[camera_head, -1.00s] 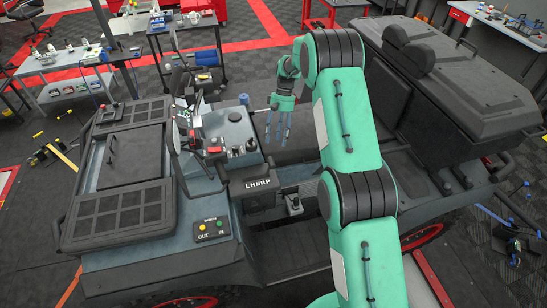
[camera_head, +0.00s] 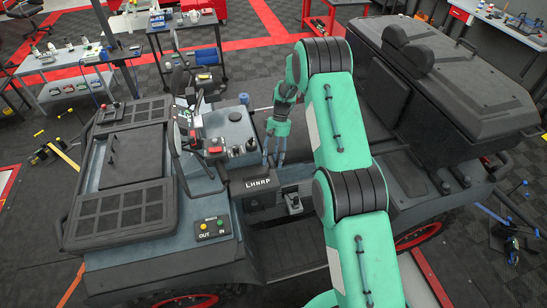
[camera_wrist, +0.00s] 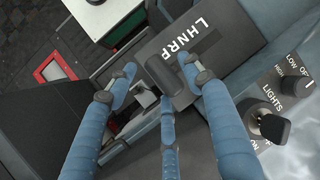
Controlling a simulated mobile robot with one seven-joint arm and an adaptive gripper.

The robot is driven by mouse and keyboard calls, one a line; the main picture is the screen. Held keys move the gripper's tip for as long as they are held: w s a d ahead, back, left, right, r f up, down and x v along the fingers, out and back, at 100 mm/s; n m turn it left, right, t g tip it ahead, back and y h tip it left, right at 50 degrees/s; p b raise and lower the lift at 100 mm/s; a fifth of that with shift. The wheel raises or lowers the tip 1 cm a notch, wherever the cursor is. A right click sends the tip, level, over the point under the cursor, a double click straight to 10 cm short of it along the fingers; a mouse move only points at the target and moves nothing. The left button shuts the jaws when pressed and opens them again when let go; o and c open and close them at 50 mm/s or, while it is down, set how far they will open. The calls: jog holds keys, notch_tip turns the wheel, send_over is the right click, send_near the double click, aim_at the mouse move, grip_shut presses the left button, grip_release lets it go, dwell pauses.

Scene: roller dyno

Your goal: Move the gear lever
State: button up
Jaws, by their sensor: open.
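The gear panel (camera_head: 262,183), marked L H N R P, is on the side of the vehicle's dashboard, and it also shows in the wrist view (camera_wrist: 208,48). A dark, rounded knob (camera_wrist: 163,72), which looks like the gear lever, stands beside the letters. My gripper (camera_head: 273,162) is just above the panel in the head view. In the wrist view my gripper (camera_wrist: 158,78) has its blue fingers spread around the knob, open. Contact with the knob cannot be told. The lever is not clear in the head view, and its shaft is mostly hidden.
The dash top (camera_head: 228,135) carries a red switch and knobs close to my gripper. A LIGHTS knob (camera_wrist: 270,128) is right of my fingers in the wrist view. The OUT/IN button box (camera_head: 212,229) sits at the front left.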

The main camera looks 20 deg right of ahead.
grip_shut()
jog(key=shift+a+r, duration=0.25)
jog(key=shift+a, duration=0.35)
jog(key=a+r+h+b, duration=0.1)
jog(key=a, duration=0.5)
jog(key=shift+a, duration=0.3)
grip_release()
